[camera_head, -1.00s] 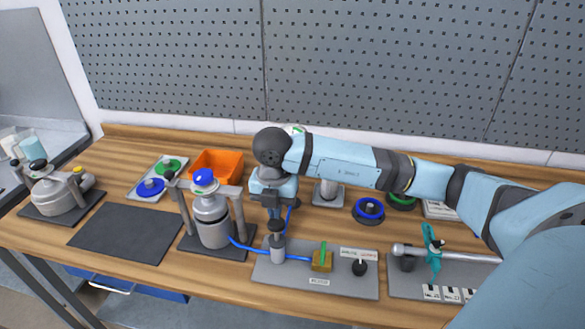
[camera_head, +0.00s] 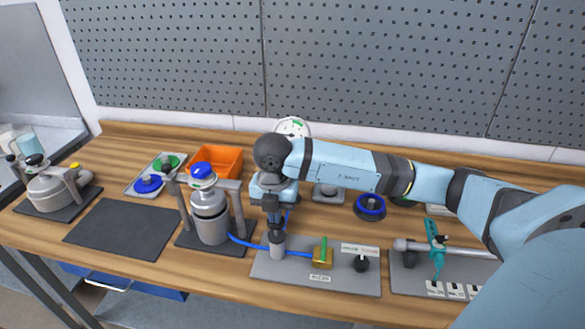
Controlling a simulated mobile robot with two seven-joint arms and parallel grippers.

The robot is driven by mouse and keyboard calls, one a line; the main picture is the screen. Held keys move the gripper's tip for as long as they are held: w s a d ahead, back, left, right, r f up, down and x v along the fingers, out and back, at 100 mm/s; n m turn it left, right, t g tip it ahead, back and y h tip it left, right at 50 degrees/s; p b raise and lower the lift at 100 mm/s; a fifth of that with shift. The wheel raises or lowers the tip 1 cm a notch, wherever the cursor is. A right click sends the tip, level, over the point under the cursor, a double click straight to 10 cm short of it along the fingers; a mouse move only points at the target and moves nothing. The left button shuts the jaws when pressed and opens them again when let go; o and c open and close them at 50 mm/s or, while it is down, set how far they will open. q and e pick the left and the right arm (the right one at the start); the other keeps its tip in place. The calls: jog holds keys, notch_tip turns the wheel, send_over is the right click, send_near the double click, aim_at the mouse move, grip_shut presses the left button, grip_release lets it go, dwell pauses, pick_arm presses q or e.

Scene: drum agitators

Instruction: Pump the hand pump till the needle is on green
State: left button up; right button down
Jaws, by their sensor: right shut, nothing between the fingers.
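The hand pump (camera_head: 278,246) is a small grey cylinder with a dark knob on top, standing on a grey plate (camera_head: 345,282). My right gripper (camera_head: 275,222) points down over the pump and is shut, its tips at the dark knob; whether they touch it I cannot tell. A round white gauge (camera_head: 292,127) shows behind my wrist, partly hidden, with a bit of green on its face; its needle cannot be read. A blue hose (camera_head: 246,243) runs from the pump to a silver vessel with a blue cap (camera_head: 210,214). My left gripper is not in view.
A brass valve with a green lever (camera_head: 322,255) and a black knob (camera_head: 361,263) share the pump's plate. An orange bin (camera_head: 217,161) stands behind the vessel. A teal clamp (camera_head: 436,246) on a bar is at right. A dark mat (camera_head: 120,229) at left is bare.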

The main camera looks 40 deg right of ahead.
jog(key=shift+f+b, duration=0.9)
jog(key=shift+f, duration=0.6)
jog(key=shift+r+p, duration=1.95)
jog(key=shift+r, duration=1.25)
jog(key=shift+f, duration=0.15)
jog(key=shift+f+b, duration=2.4)
jog(key=shift+f, duration=0.7)
jog(key=shift+r+p, duration=1.95)
jog(key=shift+r, duration=1.3)
jog(key=shift+f, duration=0.1)
